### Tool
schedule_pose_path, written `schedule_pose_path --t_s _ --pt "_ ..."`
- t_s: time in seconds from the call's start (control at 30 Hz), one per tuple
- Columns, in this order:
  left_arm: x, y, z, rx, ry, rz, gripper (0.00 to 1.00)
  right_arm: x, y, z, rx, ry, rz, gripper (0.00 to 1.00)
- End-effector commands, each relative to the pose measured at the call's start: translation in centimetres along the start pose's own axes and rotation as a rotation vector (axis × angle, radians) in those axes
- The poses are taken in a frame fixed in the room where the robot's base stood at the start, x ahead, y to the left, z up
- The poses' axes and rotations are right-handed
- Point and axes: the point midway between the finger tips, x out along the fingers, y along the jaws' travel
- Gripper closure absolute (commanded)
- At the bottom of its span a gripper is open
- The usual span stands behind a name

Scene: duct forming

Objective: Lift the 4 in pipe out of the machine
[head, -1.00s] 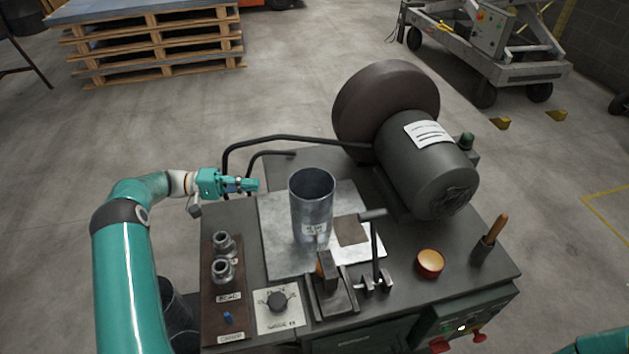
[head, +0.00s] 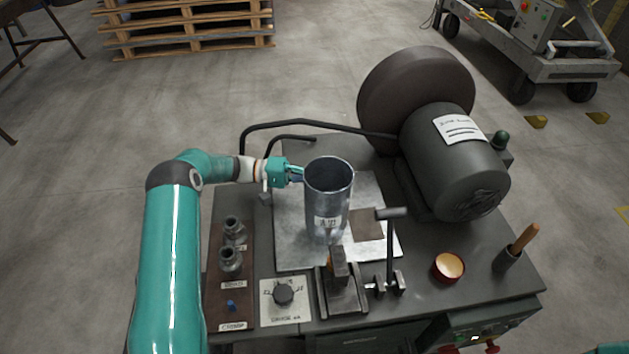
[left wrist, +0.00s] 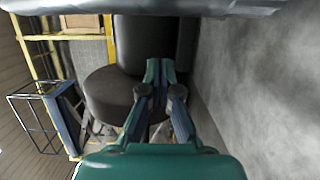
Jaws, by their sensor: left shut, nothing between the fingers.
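The grey metal pipe (head: 327,203) stands upright on the machine's light metal plate (head: 290,249), with a small label low on its near side. Its open top faces up. My left gripper (head: 299,174) is at the left of the pipe's rim, its fingertips close to the outer wall; I cannot tell whether they touch. In the left wrist view the gripper's fingers (left wrist: 160,72) are together with nothing between them. A grey metal surface, probably the pipe wall (left wrist: 140,8), crosses the top of that view.
The machine carries a big dark drum and motor (head: 455,160) at the right rear. A bent black rod (head: 300,124) runs behind the plate. A clamp with an upright lever (head: 390,250) stands in front of the pipe.

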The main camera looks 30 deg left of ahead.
Motion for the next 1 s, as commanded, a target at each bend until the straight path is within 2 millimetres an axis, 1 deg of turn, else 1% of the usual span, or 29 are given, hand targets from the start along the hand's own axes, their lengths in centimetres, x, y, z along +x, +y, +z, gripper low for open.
schedule_pose_path --t_s 0.03,0.1,0.33,0.5,0.8,0.87,1.0 --pt "-0.1 0.3 0.7 -0.005 0.001 0.000 1.00 -0.7 -0.2 0.0 0.000 0.000 0.000 0.51" --pt "0.1 0.3 1.5 -0.004 0.001 0.000 1.00 -1.0 -0.4 0.0 0.000 0.000 0.000 0.51" --pt "0.6 0.1 3.4 -0.003 -0.001 0.000 1.00 -1.7 -0.6 0.0 0.000 0.000 0.000 0.51" --pt "0.7 0.0 3.8 -0.001 -0.001 0.000 1.00 -1.8 -0.7 0.0 0.000 0.000 0.000 0.51" --pt "0.8 0.0 3.8 0.000 -0.002 0.000 1.00 -1.7 -0.6 0.0 0.000 0.000 0.000 0.51" --pt "1.1 -0.1 3.9 0.000 -0.006 0.000 1.00 -1.6 -0.6 0.0 0.000 0.000 0.000 0.51" --pt "2.6 -0.3 4.4 0.000 -0.030 0.000 1.00 -0.8 -0.3 0.0 0.000 0.000 0.000 0.51"
